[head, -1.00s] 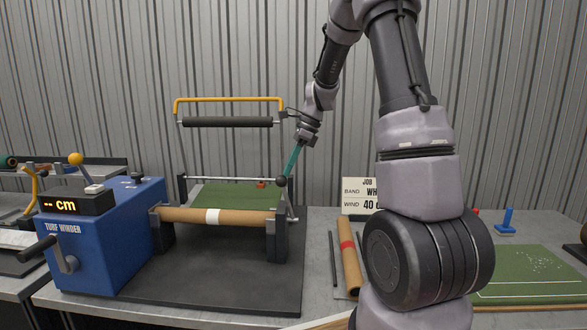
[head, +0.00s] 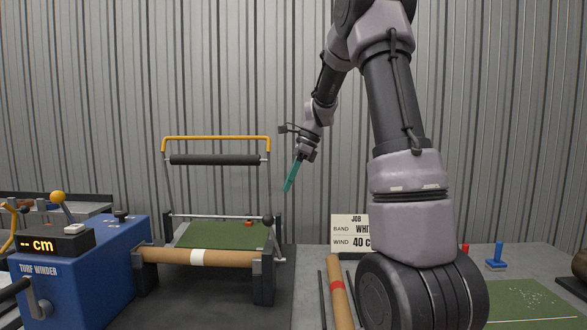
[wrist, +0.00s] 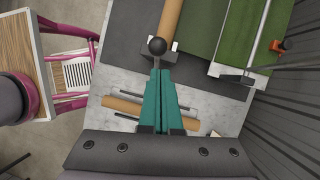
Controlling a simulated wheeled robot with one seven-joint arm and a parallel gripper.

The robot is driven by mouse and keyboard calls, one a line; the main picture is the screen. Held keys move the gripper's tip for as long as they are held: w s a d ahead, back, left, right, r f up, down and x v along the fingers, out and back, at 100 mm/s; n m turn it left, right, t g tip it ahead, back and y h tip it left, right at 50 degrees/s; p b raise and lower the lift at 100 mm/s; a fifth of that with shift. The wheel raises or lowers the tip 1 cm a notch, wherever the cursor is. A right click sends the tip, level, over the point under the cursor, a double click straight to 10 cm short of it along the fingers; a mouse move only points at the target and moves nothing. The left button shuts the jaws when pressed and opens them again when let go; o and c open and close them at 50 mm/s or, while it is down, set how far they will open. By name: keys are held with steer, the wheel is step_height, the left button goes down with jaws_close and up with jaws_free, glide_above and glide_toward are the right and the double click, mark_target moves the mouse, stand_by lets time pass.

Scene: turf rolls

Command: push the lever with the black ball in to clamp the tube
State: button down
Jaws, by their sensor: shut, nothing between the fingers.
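The lever's black ball (head: 268,220) stands at the right end of the winder frame, its thin rod running down beside the dark end support. The brown tube (head: 230,258) with a white band lies across the supports in front of the green turf. My gripper (head: 288,188) has teal fingers, shut and empty, pointing down above and right of the ball, with a visible gap in the head view. In the wrist view the ball (wrist: 157,46) shows just beyond the fingertips (wrist: 160,72), in line with the tube (wrist: 171,22). Whether the lever is fully in cannot be told.
A yellow-handled frame with a black roller (head: 215,160) rises over the turf. The blue winder box (head: 105,265) stands at the left.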

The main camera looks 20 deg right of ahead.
steer(key=v, duration=0.5)
steer(key=shift+w+a+r, duration=0.25)
steer(key=shift+r, duration=0.05)
steer(key=s+a+r+n+t+h, duration=0.1)
steer(key=s+a+r+n+t, duration=0.1)
steer(key=s+n, duration=0.6)
steer(key=s+a+r+n+t+h, duration=0.1)
steer(key=s+n+t, duration=0.3)
steer(key=s, duration=1.3)
steer(key=a+n+h, duration=0.1)
steer(key=n, duration=0.3)
steer(key=shift+s+a+r+t, duration=0.25)
steer(key=shift+r+t, duration=0.15)
